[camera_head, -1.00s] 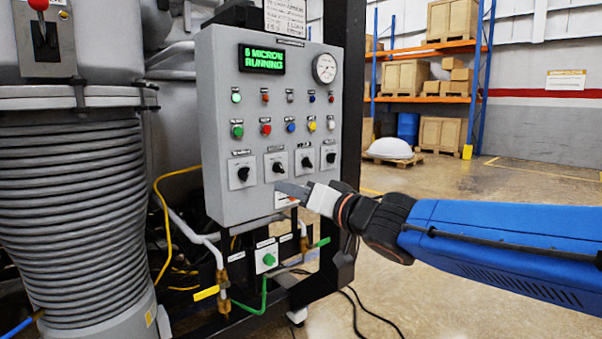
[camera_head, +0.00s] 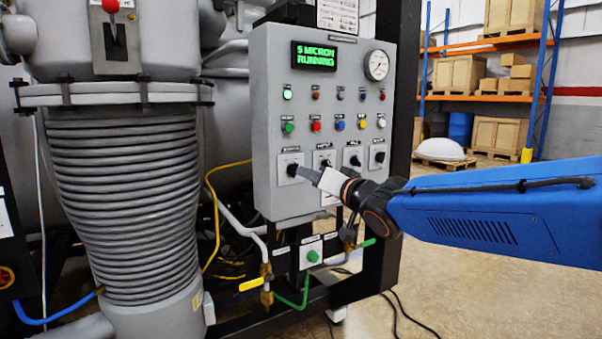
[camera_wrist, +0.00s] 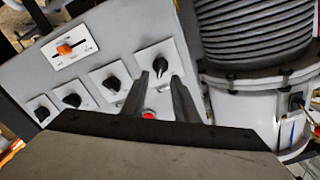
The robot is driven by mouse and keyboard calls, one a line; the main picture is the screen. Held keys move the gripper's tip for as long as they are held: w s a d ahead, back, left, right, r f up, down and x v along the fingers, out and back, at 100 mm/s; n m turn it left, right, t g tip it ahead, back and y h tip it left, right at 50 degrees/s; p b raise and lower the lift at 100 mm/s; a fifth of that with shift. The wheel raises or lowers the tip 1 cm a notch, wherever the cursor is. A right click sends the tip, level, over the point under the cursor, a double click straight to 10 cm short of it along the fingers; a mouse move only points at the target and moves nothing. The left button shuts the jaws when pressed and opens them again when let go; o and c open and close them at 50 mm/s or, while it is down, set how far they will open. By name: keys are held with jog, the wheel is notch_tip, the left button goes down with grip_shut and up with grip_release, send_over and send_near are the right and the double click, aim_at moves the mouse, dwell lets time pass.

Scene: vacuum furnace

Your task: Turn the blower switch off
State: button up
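The grey control panel (camera_head: 268,130) has a row of black rotary switches on white plates. Their labels are too small to read, so I cannot tell which is the blower switch. My gripper (camera_head: 304,170) is at the leftmost switch (camera_head: 291,170) in the head view. In the wrist view this switch (camera_wrist: 160,66) is the rightmost, its knob just beyond and between the spread fingertips (camera_wrist: 159,80). My gripper is open and empty; I cannot tell whether a finger touches the knob. The display (camera_head: 315,57) reads "5 MICRON RUNNING".
Coloured lamps and buttons (camera_head: 340,125) sit above the switches. A slider with an orange knob (camera_wrist: 66,48) is below them. A ribbed grey column (camera_head: 125,190) stands left of the panel. Pipes and a green button box (camera_head: 312,253) are underneath. Open floor lies to the right.

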aim_at(294, 170)
jog(key=shift+x, duration=2.75)
jog(key=shift+c, duration=0.6)
jog(key=shift+s, duration=0.1)
grip_shut()
